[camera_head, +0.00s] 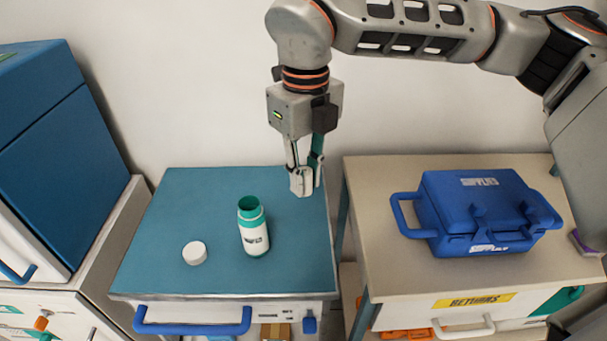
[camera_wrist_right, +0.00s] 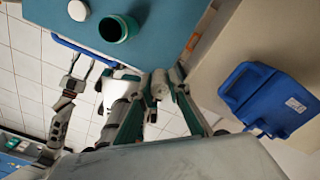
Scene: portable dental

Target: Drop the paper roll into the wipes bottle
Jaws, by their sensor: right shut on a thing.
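The wipes bottle (camera_head: 253,228), white with a teal neck, stands upright and uncapped on the blue-topped cart. In the right wrist view its round teal mouth (camera_wrist_right: 115,28) shows open. My right gripper (camera_head: 303,180) points down above the cart's back right corner, to the right of the bottle and apart from it. It is shut on the small white paper roll (camera_head: 297,184), which also shows between the fingertips in the right wrist view (camera_wrist_right: 159,84). My left gripper (camera_wrist_right: 83,64) shows small in the right wrist view, fingers spread and empty.
A white cap (camera_head: 194,253) lies left of the bottle on the blue cart top (camera_head: 185,205). A blue supplies case (camera_head: 480,215) sits on the beige cart (camera_head: 385,275) at the right. A tall blue cabinet (camera_head: 55,140) stands at the left. The wall is close behind.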

